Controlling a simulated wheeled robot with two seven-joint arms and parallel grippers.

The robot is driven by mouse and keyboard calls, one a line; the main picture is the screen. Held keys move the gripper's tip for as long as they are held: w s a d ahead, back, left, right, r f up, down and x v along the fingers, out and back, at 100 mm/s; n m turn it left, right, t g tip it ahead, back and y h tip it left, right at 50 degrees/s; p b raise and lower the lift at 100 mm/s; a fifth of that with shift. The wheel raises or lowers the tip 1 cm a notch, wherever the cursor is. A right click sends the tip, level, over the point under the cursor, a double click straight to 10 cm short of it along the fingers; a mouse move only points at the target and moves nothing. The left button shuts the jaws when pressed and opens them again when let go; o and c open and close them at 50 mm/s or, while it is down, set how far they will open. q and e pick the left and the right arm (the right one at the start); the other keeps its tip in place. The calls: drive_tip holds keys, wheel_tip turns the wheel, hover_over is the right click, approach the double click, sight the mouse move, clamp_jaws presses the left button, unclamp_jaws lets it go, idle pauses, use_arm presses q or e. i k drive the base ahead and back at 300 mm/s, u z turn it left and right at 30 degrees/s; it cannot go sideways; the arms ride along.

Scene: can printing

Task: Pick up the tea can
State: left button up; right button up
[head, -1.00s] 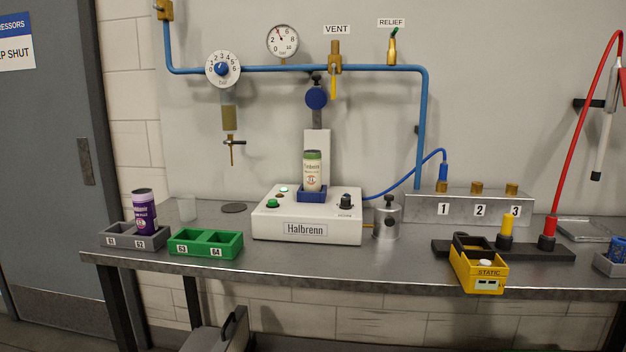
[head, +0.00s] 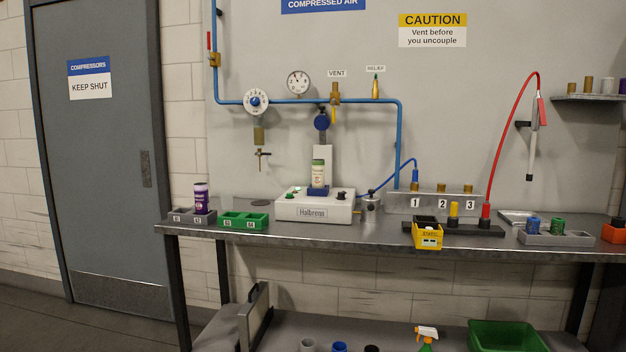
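Two cans are in view, and their labels are too small to read, so I cannot tell which is the tea can. A pale can with a green top (head: 318,174) stands upright in the blue holder (head: 318,191) on the white Halbrenn machine (head: 313,212). A purple can with a white label (head: 201,197) stands upright in slot 62 of the grey two-slot tray (head: 178,219) at the bench's left end. Neither of my grippers is in view.
The green tray (head: 243,227) beside the grey one looks empty. A metal cylinder (head: 370,203) and blue hose stand right of the machine. A yellow STATIC box (head: 428,240) sits at the bench's front edge (head: 375,240). A lower shelf holds a green bin (head: 505,335).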

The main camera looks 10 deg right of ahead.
sight(318, 166)
drive_tip(key=u, duration=0.7)
drive_tip(key=i, duration=0.9)
drive_tip(key=u, duration=0.55)
drive_tip(key=i, duration=1)
drive_tip(key=z, duration=0.4)
